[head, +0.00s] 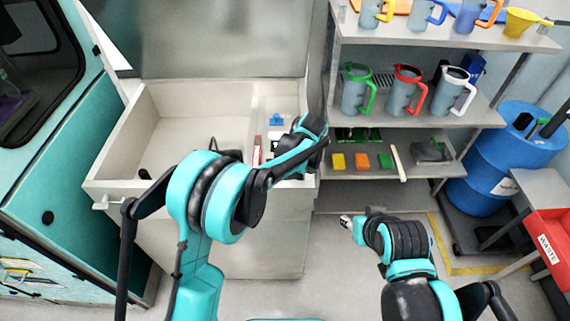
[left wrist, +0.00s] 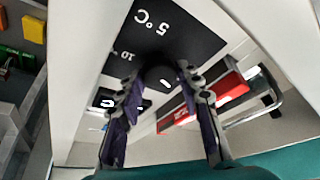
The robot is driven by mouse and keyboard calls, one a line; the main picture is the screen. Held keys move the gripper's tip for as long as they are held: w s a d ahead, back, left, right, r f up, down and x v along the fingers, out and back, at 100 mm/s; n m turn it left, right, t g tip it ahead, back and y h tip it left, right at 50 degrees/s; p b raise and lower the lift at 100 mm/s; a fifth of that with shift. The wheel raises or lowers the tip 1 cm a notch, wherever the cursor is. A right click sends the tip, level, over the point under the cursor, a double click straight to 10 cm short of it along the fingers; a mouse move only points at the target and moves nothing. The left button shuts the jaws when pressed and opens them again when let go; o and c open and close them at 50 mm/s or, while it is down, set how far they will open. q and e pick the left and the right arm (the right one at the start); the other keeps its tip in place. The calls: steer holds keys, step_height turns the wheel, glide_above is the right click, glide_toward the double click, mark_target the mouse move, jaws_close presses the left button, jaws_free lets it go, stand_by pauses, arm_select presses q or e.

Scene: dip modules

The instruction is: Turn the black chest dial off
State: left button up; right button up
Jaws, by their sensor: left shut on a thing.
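The white chest (head: 165,225) stands open at the left, its lid raised at the back. In the left wrist view, the black dial (left wrist: 160,78) sits on a black panel (left wrist: 185,32) marked 5 °C and 10, with a short white mark on the dial. My left gripper (left wrist: 162,90) has one finger on each side of the dial and is shut on it. In the head view my left gripper (head: 312,128) is at the chest's right end, and the dial is hidden there. My right gripper (head: 346,221) is low in front of the shelf; its fingers are too small to read.
Inside the chest lie a blue item (head: 276,120) and a red-and-white item (head: 257,152). A shelf (head: 470,115) with jugs and coloured blocks stands close to the chest's right. A blue drum (head: 510,150) and red waste bin (head: 553,240) are farther right. Floor between is clear.

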stand_by(0.4)
arm_select(q)
steer(key=o, duration=1.2)
steer(key=shift+c, duration=0.2)
steer(key=v, duration=1.2)
